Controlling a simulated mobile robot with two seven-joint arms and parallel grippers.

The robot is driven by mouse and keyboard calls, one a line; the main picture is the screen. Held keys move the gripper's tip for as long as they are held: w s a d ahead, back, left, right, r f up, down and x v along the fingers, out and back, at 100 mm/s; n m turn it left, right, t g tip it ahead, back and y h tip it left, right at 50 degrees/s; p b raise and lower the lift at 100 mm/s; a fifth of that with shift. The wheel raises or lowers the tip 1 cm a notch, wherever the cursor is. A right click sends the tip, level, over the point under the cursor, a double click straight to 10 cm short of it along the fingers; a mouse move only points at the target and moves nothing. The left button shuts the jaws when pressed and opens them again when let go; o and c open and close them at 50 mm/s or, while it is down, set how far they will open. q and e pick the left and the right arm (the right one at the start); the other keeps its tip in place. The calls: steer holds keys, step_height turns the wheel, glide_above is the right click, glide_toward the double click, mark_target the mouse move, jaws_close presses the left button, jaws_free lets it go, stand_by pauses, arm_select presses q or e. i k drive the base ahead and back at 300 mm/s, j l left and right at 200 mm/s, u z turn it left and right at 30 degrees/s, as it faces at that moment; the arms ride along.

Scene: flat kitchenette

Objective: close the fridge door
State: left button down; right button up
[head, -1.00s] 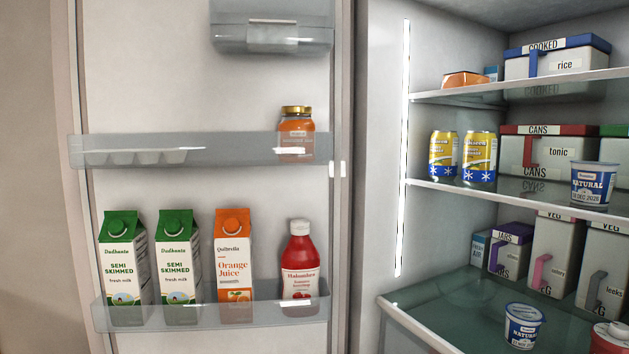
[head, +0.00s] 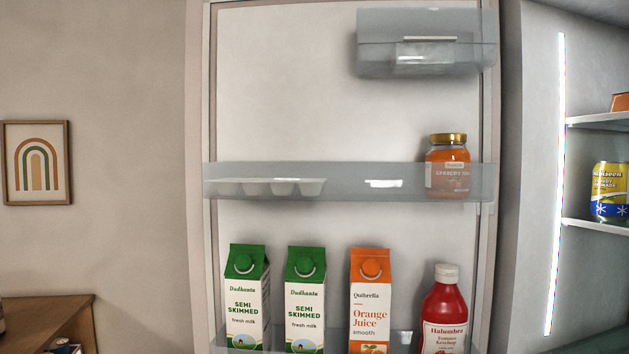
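The fridge door (head: 330,110) stands wide open in the middle of the head view, with its inner side facing me. Its hinge side is at the right, beside the lit fridge interior (head: 528,180). The door carries a covered bin (head: 375,58) at the top, a middle shelf (head: 345,182) with an orange jar (head: 448,178), and a lower shelf with two milk cartons (head: 247,300), an orange juice carton (head: 370,300) and a red ketchup bottle (head: 443,315). Neither of my grippers is in view.
A yellow can (head: 609,190) stands on a fridge shelf (head: 600,226) at the right edge. A wooden piece of furniture (head: 50,325) is at the lower left. A framed rainbow picture (head: 37,162) hangs on the wall. Bare wall (head: 130,130) shows left of the door.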

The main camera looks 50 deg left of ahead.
mark_target(300, 130)
steer(key=j+u, duration=0.35)
steer(key=j, duration=1.75)
